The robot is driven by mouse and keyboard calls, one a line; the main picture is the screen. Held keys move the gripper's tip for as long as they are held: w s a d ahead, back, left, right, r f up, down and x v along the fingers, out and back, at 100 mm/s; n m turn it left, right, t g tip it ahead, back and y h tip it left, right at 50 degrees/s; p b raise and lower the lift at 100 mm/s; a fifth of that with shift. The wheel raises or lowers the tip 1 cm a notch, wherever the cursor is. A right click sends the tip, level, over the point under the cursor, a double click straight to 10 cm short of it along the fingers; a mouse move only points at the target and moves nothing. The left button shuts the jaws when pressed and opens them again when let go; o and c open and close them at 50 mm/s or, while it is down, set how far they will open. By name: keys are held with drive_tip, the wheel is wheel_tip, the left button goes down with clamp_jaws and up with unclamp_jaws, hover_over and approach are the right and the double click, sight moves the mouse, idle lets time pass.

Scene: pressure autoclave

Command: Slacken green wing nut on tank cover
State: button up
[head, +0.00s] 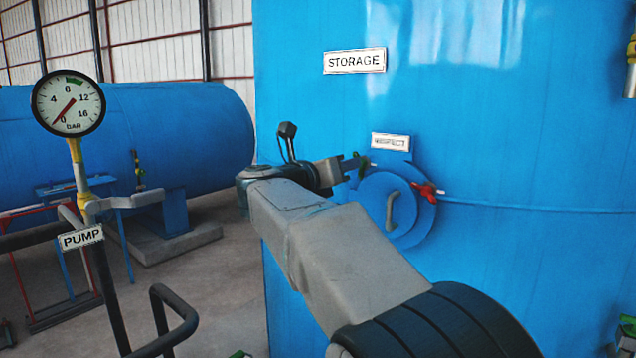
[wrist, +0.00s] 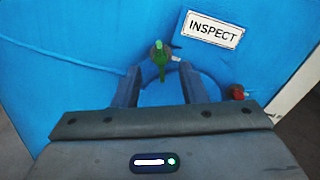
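The green wing nut (wrist: 160,62) shows in the wrist view in front of my gripper (wrist: 158,76), between the lines of its two spread fingers. The fingers are open and apart from each other; I cannot tell whether either touches the nut. In the head view the green wing nut (head: 364,168) is partly hidden at the tip of my gripper (head: 354,165), on the upper left edge of the round blue cover (head: 374,190). The cover sits on the big blue storage tank (head: 500,120).
A red wing nut (head: 425,192) sits on the cover's right edge and shows at right in the wrist view (wrist: 237,92). A grey handle (head: 391,211) stands out from the cover. An INSPECT plate (wrist: 212,29) is above. A gauge (head: 68,103) and PUMP pipes stand left.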

drive_tip(key=b+v, duration=0.2)
drive_tip(key=v, duration=0.6)
drive_tip(key=shift+s+a, duration=0.25)
drive_tip(key=shift+s, duration=0.05)
